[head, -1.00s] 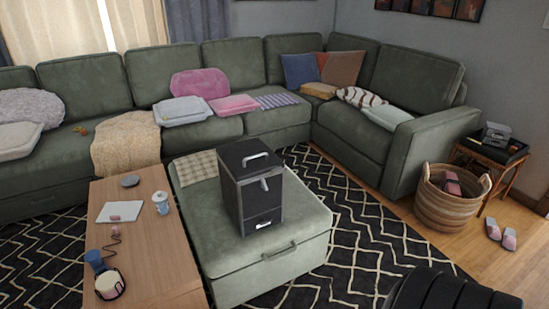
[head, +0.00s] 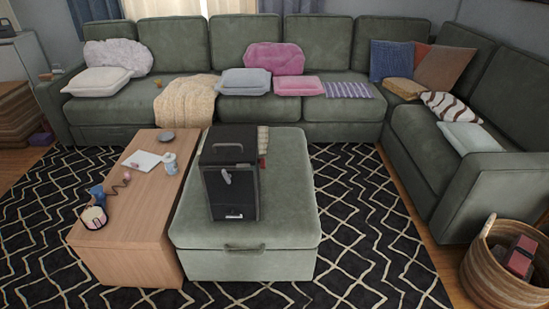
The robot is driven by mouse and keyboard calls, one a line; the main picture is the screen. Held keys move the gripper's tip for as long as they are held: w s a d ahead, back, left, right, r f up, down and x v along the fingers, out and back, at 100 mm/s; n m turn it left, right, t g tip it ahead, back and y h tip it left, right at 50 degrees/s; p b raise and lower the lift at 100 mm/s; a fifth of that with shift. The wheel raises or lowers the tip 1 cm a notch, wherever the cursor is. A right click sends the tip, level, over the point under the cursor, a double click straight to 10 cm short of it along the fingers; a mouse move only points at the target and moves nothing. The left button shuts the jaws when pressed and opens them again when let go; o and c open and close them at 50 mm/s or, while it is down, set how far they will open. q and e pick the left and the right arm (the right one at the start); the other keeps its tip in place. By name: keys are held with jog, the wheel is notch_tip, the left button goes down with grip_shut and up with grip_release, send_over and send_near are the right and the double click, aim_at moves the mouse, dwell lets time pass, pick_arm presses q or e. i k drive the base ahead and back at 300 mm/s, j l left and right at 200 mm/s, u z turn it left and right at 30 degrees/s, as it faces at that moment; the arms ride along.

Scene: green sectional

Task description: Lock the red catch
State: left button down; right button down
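A black box (head: 232,189) with a handle on top stands upright on the green ottoman (head: 290,190). A light grey lever-like part (head: 226,177) is on its front, with a small white label low down. A small reddish part (head: 263,162) shows at the box's right side, partly hidden; I cannot tell whether it is the red catch or how it is set. Neither of my grippers is in view.
A wooden coffee table (head: 125,215) stands against the ottoman's left, holding small items. A green sectional (head: 305,115) runs behind and along the right. A wicker basket (head: 490,275) is at lower right. Patterned rug (head: 370,240) lies open right of the ottoman.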

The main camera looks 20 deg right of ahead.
aim_at(262, 160)
jog(key=k+l, duration=0.1)
jog(key=l, duration=0.45)
jog(key=k+l, duration=0.1)
jog(key=l, duration=0.4)
jog(key=i+l, duration=0.2)
jog(key=l, duration=0.15)
jog(key=i+l, duration=0.2)
jog(key=l, duration=0.15)
jog(key=i+l+u, duration=0.1)
jog(key=i+l, duration=0.25)
jog(key=l, duration=0.35)
jog(key=i+l, duration=0.2)
jog(key=l, duration=0.15)
jog(key=i+l+u, duration=0.1)
jog(key=l, duration=0.25)
jog(key=i+l, duration=0.25)
jog(key=l+u, duration=0.05)
jog(key=l, duration=0.05)
